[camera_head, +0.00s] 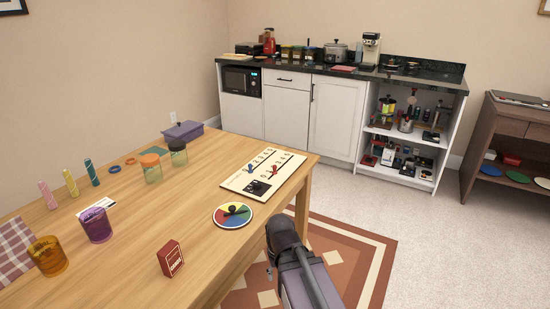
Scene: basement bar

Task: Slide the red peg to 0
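A white board (239,182) with printed numbers and slots lies flat near the right end of the wooden table. The red peg (275,170) stands on its right part, beside a row of digits too small to read surely. A blue peg (250,168) is on the board's left part. A black block or patch (258,188) is at the board's near corner. My arm rises at the bottom centre, right of the table edge, apart from the board and the red peg. No gripper fingers can be made out.
Two lidded jars (151,168) (179,154) stand left of the board. Coloured cups and cylinders are farther left. A counter with shelves stands behind.

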